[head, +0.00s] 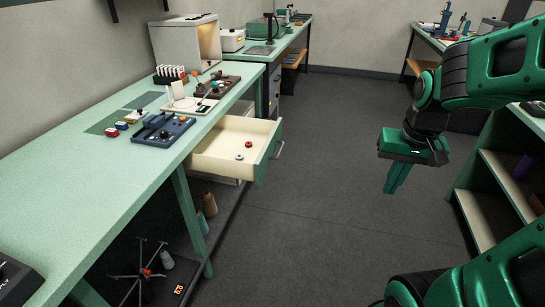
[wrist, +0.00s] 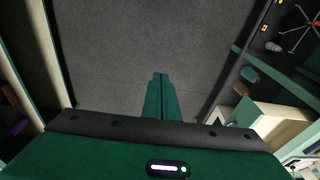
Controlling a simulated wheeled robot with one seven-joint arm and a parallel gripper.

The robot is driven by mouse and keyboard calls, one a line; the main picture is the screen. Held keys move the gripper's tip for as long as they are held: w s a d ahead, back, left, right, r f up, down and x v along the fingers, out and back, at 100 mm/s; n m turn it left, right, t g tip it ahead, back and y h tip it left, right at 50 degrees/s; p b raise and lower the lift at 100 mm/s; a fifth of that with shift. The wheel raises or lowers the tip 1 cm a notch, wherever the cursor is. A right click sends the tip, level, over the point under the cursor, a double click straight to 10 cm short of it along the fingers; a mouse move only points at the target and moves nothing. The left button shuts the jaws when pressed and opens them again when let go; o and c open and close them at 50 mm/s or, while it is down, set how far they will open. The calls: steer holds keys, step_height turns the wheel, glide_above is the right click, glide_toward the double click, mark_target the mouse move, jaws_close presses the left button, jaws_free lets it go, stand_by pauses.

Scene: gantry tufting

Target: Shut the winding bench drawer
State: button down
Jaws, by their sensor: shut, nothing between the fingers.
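The winding bench drawer (head: 231,147) stands pulled out from under the green bench top (head: 88,190) in the head view. It has a cream inside, a green front and a metal handle (head: 279,150). In the wrist view my gripper's fingers (wrist: 158,80) are together over bare floor. Part of the drawer (wrist: 268,125) shows at the right of that view.
An open shelf unit (head: 490,200) stands at the right of the aisle. A winder stand (head: 146,272) and cones (head: 208,204) sit under the bench. Small devices, including a blue one (head: 162,130), rest on the bench top. The grey floor (head: 315,200) between is clear.

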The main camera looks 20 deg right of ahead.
steer(key=w+a+f+t, duration=0.1)
steer(key=w+a, duration=0.1)
steer(key=w, duration=0.5)
steer(key=w+a+f+t, duration=0.1)
steer(key=w+a+f, duration=0.1)
steer(key=w, duration=0.5)
steer(key=t+y, duration=0.3)
glide_toward(268, 161)
step_height(268, 161, down, 3)
steer(key=d, duration=0.2)
steer(key=shift+w+a+f+n, duration=0.2)
steer(key=shift+w+a, duration=0.3)
steer(key=shift+a, duration=0.25)
steer(key=shift+w+a+f+n, duration=0.1)
steer(key=shift+w+a+n, duration=0.1)
steer(key=shift+w+a, duration=0.45)
steer(key=shift+s+a, duration=0.1)
